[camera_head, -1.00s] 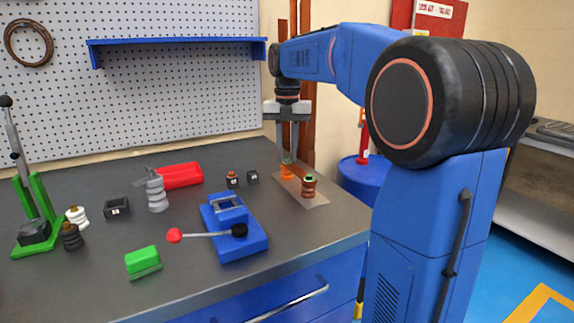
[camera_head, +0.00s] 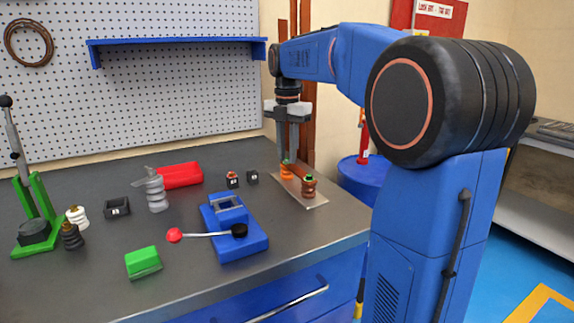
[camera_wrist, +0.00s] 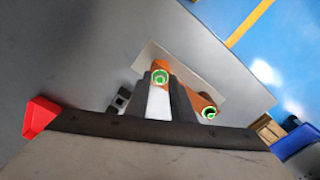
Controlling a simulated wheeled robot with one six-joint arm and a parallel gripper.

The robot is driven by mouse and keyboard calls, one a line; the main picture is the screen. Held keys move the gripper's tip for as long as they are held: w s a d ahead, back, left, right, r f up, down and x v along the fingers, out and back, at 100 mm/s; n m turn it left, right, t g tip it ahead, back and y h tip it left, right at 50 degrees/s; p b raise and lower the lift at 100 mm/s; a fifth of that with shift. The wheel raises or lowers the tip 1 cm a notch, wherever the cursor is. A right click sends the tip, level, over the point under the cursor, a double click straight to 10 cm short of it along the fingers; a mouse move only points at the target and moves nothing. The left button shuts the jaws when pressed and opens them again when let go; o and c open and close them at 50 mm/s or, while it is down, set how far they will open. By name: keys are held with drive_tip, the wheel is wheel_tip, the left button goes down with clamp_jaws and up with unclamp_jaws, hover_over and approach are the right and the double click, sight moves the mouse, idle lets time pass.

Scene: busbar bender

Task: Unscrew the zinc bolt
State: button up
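My gripper (camera_head: 287,157) points straight down, its fingertips at the top of the orange post (camera_head: 286,174) on the thin plate at the right end of the bench. In the wrist view my gripper (camera_wrist: 163,82) has one finger on each side of a pale bolt head (camera_wrist: 160,76) with a green ring, on top of the orange post (camera_wrist: 160,66). Whether the fingers touch it is too small to tell. A brown-orange post (camera_head: 308,187) stands beside it; in the wrist view its top shows a dark bolt (camera_wrist: 209,113) in a green ring.
The plate (camera_head: 317,203) lies near the bench's right edge. The pegboard (camera_head: 180,110) rises behind.

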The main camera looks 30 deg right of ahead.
drive_tip(key=m, duration=0.5)
drive_tip(key=shift+m, duration=0.3)
drive_tip(key=m, duration=0.4)
drive_tip(key=shift+m, duration=0.9)
drive_tip(key=shift+m, duration=2.9)
